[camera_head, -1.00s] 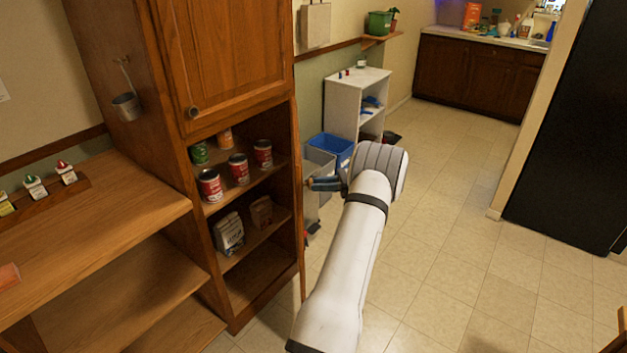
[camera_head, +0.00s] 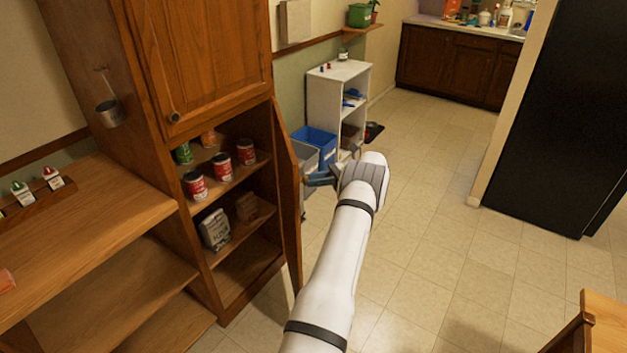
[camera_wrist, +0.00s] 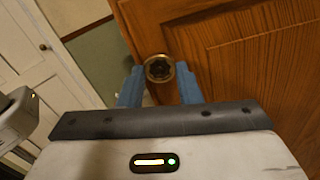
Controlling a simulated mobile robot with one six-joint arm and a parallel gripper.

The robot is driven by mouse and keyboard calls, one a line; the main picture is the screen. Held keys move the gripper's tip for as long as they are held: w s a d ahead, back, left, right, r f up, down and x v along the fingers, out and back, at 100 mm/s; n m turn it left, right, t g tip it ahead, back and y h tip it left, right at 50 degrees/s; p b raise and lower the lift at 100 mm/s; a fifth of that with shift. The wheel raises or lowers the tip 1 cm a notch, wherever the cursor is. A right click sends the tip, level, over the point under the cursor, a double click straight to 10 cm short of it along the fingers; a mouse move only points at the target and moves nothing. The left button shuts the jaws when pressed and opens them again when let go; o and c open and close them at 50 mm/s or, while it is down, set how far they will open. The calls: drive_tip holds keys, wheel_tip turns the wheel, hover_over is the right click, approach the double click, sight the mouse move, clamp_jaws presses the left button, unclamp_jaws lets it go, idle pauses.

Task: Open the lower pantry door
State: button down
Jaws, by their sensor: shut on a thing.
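The lower pantry door (camera_head: 289,200) is brown wood and stands swung wide open at the right side of the pantry (camera_head: 262,262), seen nearly edge-on. In the wrist view the door (camera_wrist: 240,50) fills the upper right, with a round brass knob (camera_wrist: 158,69) near its edge. My gripper (camera_head: 308,180) reaches the door from the right. In the wrist view my gripper (camera_wrist: 160,85) has its blue fingers on both sides of the knob, shut on it. The open lower pantry shows shelves with several cans (camera_head: 196,185) and a white package (camera_head: 214,229).
The upper pantry door (camera_head: 205,60) is closed. A blue bin (camera_head: 316,145) and a white shelf unit (camera_head: 328,95) stand behind the open door. A wooden counter (camera_head: 90,215) is at left. A wooden piece of furniture (camera_head: 600,325) is at lower right. The tiled floor between is clear.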

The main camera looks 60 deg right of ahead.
drive_tip(key=shift+r, duration=0.1)
drive_tip(key=c, duration=1)
unclamp_jaws()
drive_tip(key=shift+c, duration=0.2)
drive_tip(key=shift+w, duration=0.1)
